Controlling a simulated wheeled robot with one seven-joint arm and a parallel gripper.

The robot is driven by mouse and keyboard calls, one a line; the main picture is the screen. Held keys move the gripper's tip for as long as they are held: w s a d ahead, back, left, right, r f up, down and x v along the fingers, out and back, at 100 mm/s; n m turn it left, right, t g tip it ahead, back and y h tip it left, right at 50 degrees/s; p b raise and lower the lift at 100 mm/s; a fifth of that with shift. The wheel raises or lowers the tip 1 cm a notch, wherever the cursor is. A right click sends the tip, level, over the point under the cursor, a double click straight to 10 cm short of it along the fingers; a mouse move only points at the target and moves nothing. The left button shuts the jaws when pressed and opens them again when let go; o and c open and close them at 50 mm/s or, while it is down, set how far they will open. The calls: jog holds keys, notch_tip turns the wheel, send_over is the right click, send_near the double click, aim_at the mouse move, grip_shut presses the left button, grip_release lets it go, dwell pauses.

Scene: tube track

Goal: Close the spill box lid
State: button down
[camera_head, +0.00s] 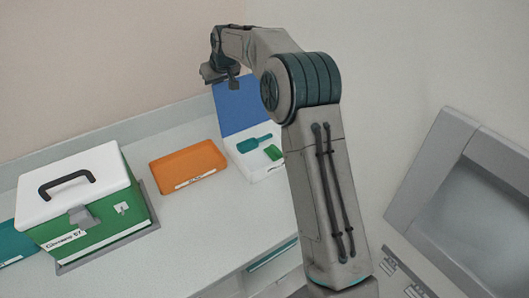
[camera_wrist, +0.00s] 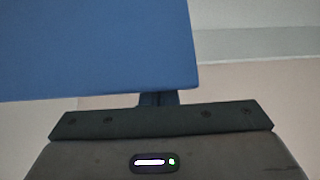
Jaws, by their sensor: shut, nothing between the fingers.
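The spill box (camera_head: 262,172) is a shallow white box on the counter, with its blue lid (camera_head: 238,111) standing up open at the back. A teal scoop (camera_head: 254,143) and a green item (camera_head: 274,153) lie inside. My gripper (camera_head: 233,84) is shut and empty, up by the lid's top edge. In the wrist view the lid (camera_wrist: 90,45) fills the upper left, and my shut fingers (camera_wrist: 158,99) show just below its edge. Whether they touch the lid, I cannot tell. My arm hides the box's right side.
An orange tray (camera_head: 188,165) lies left of the box. A green case (camera_head: 100,222) with a white lid and black handle stands further left, beside a teal item (camera_head: 18,245). A grey screen-like unit (camera_head: 470,205) is at the right. The counter (camera_head: 185,230) in front is clear.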

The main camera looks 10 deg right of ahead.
jog(key=shift+s+d+r+b, duration=0.35)
jog(key=shift+s+b, duration=0.2)
jog(key=shift+s, duration=0.35)
jog(key=shift+s+d+r+b, duration=0.25)
jog(key=shift+s+d+b, duration=0.2)
jog(key=shift+s, duration=0.45)
jog(key=shift+s+d+r+b, duration=0.35)
jog(key=shift+s+b, duration=0.25)
jog(key=shift+s, duration=0.3)
notch_tip(320, 180, up, 8)
jog(key=p, duration=0.7)
send_over(223, 93)
jog(key=s, duration=0.2)
jog(key=shift+d, duration=0.35)
